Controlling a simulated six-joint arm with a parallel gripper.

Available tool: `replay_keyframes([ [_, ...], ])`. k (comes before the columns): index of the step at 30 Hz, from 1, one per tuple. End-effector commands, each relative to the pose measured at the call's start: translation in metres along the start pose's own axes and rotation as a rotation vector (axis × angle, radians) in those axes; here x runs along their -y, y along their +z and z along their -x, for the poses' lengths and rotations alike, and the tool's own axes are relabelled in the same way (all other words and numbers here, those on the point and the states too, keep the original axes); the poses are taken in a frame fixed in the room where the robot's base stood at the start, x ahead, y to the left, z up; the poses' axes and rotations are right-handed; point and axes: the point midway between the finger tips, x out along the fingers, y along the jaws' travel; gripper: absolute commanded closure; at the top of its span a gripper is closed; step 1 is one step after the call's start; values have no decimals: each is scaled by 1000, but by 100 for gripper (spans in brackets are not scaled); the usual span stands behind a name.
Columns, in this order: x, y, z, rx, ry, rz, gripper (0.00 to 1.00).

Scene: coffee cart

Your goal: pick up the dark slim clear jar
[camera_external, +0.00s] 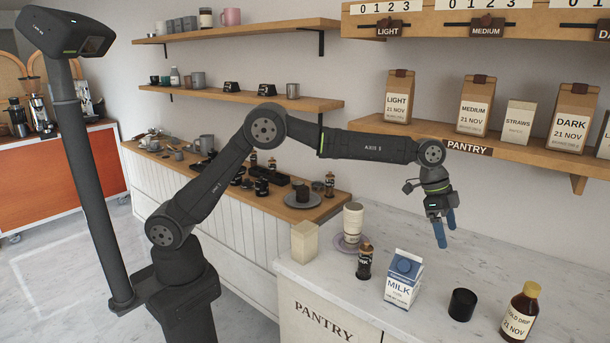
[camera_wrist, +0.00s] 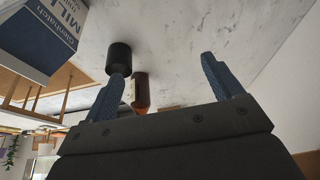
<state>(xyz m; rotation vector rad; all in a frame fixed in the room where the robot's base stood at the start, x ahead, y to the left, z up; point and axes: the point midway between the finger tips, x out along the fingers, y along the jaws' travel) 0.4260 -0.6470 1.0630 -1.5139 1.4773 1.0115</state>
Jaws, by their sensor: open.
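A slim jar (camera_external: 364,261) with dark contents, a brown lid and a small label stands upright on the white counter, left of the milk carton. I cannot read its label surely. Similar small jars (camera_external: 329,185) stand on the wooden counter behind. My gripper (camera_external: 445,228) is open and empty, its blue fingers pointing down above the counter, to the right of and higher than the slim jar. In the wrist view my gripper (camera_wrist: 161,66) shows spread fingers with nothing held between them. I cannot make out the slim jar in the wrist view.
A milk carton (camera_external: 403,280) stands right of the jar, then a black cup (camera_external: 462,304) and a brown cold drip bottle (camera_external: 521,312). A pale cup (camera_external: 353,218) on a purple saucer and a cream box (camera_external: 304,242) stand left. The pantry shelf (camera_external: 500,148) hangs behind my gripper.

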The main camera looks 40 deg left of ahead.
Motion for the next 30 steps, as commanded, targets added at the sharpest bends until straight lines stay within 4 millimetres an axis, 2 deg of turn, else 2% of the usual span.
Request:
replay_keyframes([
  [13,0,0,0,0,0,0,15],
  [17,0,0,0,0,0,0,38],
  [26,-1,1,2,0,-1,2,38],
  [30,-10,9,20,-1,-11,23,38],
])
